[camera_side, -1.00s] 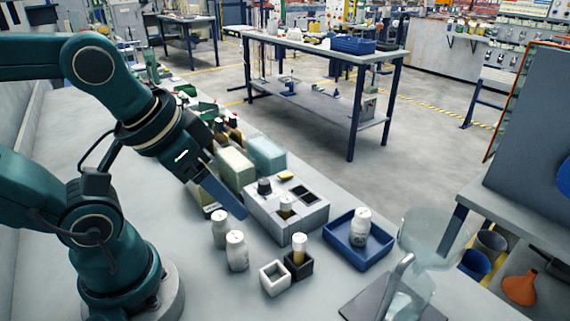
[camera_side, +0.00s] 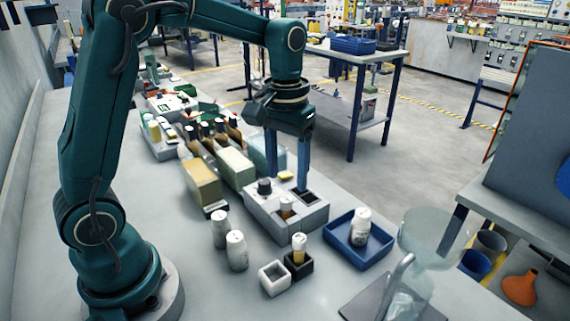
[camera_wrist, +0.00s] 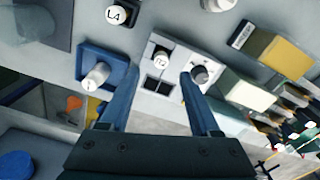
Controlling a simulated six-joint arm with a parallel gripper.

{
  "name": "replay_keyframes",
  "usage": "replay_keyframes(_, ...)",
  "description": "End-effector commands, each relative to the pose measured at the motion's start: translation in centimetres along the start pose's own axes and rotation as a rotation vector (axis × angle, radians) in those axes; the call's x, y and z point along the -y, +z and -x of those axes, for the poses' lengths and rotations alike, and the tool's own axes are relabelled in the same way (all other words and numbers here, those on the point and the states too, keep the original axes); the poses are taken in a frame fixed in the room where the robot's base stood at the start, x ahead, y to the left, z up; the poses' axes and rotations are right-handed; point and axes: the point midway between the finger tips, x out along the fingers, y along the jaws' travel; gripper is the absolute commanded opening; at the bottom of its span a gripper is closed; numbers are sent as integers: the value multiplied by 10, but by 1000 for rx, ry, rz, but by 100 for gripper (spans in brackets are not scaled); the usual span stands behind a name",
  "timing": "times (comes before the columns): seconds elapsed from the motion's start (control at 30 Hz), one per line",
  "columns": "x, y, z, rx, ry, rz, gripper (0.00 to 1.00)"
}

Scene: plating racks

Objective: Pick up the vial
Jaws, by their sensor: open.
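An amber vial with a white cap (camera_side: 299,246) stands upright in a small black holder (camera_side: 298,267). The wrist view shows its cap (camera_wrist: 117,15), marked "L4", at the top. A second white-capped amber vial (camera_side: 286,205) stands in a slot of the grey block (camera_side: 262,222); its cap (camera_wrist: 162,60) lies between my fingers in the wrist view. My gripper (camera_side: 288,184) is open and empty. It points down over the back of the grey block, with the fingers well apart. The wrist view shows both fingers (camera_wrist: 157,76) spread around the block's image.
A blue tray (camera_side: 335,244) with a white bottle (camera_side: 361,226) stands right of the block. Two white bottles (camera_side: 237,251) and an empty white holder (camera_side: 273,278) stand in front. Boxes (camera_side: 203,184) stand on the left. A glass funnel stand (camera_side: 400,285) is at front right.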

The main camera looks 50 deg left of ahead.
Motion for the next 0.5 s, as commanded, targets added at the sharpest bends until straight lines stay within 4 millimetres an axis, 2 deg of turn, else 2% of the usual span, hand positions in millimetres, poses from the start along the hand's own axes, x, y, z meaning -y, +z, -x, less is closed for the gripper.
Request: replay_keyframes(0.5,2,2,-54,19,-4,4,64)
